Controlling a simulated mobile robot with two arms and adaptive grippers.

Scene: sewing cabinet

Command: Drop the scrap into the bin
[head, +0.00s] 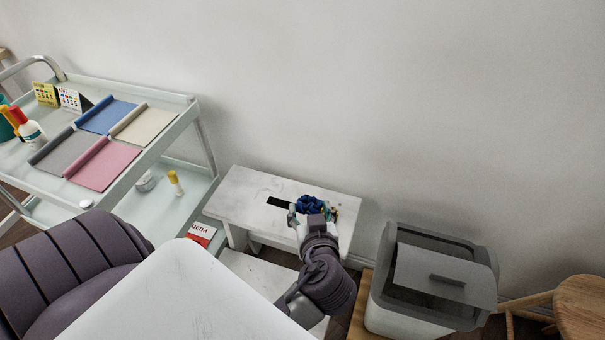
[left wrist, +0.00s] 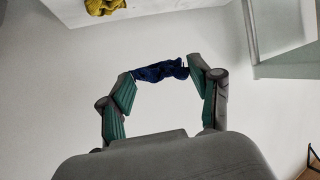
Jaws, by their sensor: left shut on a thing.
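My left gripper (head: 313,214) is shut on a crumpled dark blue scrap (head: 309,203), over the right end of a white marbled stool (head: 240,187). In the left wrist view the blue scrap (left wrist: 158,72) is stretched between the two fingertips. A yellow crumpled piece (left wrist: 104,6) shows at the top of that view, apart from the fingers. The grey bin (head: 392,312) stands to the right of my gripper. Its grey lid (head: 445,275) lies aslant over part of the top, with a dark gap beside it. My right gripper is not in view.
A pale trolley (head: 165,145) at the left carries folded cloths (head: 105,165) and bottles. A black slot or strip (head: 281,202) marks the stool top. A round wooden stool (head: 585,300) stands right of the bin. A plain wall is behind.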

